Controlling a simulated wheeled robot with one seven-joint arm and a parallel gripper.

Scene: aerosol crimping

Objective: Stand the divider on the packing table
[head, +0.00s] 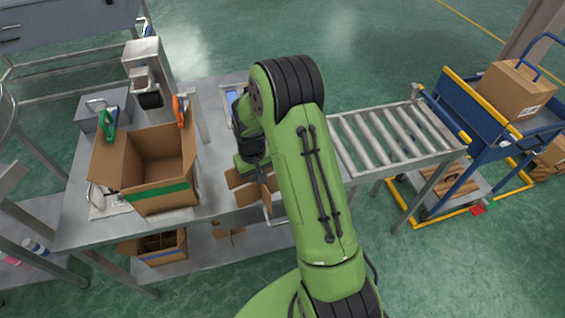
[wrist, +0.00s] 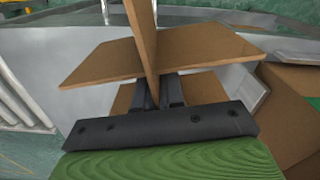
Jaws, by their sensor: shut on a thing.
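The divider (wrist: 205,50) is a brown cardboard cross of slotted panels. In the wrist view my gripper (wrist: 158,88) is shut on one of its upright panels, and the crossing panel spreads to both sides. In the head view the divider (head: 243,190) shows beside my green arm, at the front edge of the grey metal packing table (head: 110,222). My arm hides part of it, and the gripper's fingers are hidden there. I cannot tell whether the divider touches the table top.
An open cardboard box (head: 165,200) with a green stripe stands on the table, left of my gripper. A metal press (head: 145,70) rises behind it. A roller conveyor (head: 390,140) adjoins on the right, near a blue cart (head: 480,110). Another box (head: 160,256) and a loose divider (head: 229,233) sit below the table.

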